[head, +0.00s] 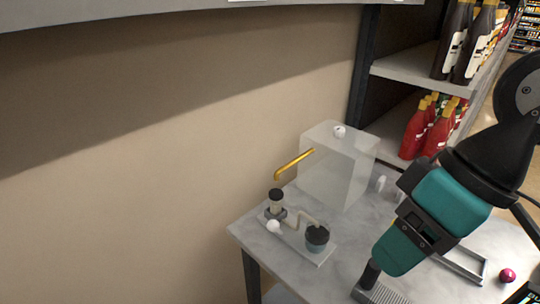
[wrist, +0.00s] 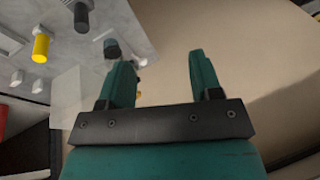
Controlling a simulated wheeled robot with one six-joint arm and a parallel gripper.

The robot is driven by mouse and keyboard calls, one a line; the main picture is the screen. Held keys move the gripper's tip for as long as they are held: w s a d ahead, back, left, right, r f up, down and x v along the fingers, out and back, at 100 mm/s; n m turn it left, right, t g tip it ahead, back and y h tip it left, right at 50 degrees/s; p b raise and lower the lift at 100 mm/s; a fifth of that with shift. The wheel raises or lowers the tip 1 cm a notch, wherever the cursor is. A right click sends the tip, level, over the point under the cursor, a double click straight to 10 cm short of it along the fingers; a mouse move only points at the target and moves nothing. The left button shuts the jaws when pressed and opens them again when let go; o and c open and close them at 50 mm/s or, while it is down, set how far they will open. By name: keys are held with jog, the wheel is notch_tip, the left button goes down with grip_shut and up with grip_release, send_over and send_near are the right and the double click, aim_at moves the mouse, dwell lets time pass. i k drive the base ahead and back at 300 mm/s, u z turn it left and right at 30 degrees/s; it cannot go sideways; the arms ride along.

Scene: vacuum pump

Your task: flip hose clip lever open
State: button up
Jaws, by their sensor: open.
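A small pump assembly sits on a pale base plate (head: 318,256) on the table, with a dark-topped cylinder (head: 276,196), a white round knob (head: 273,227), a bent pale pipe (head: 303,217) and a dark teal cup (head: 317,238). A yellow bent rod (head: 293,164) shows at the left side of a translucent box (head: 335,175). I cannot tell which part is the hose clip lever. My teal gripper (head: 396,254) is right of the assembly, apart from it. In the wrist view its fingers (wrist: 159,65) are spread with nothing between them.
The marble-look table (head: 350,240) also holds a grey ridged block (head: 380,292), a grey frame (head: 462,265) and a dark red ball (head: 507,275). Shelves with red bottles (head: 416,130) stand behind. A yellow-ended cylinder (wrist: 41,46) shows in the wrist view. A bare beige wall is at left.

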aim_at(273, 225)
jog(key=z, duration=0.7)
jog(key=k, duration=0.8)
jog(key=u, duration=0.7)
jog(key=i, duration=0.95)
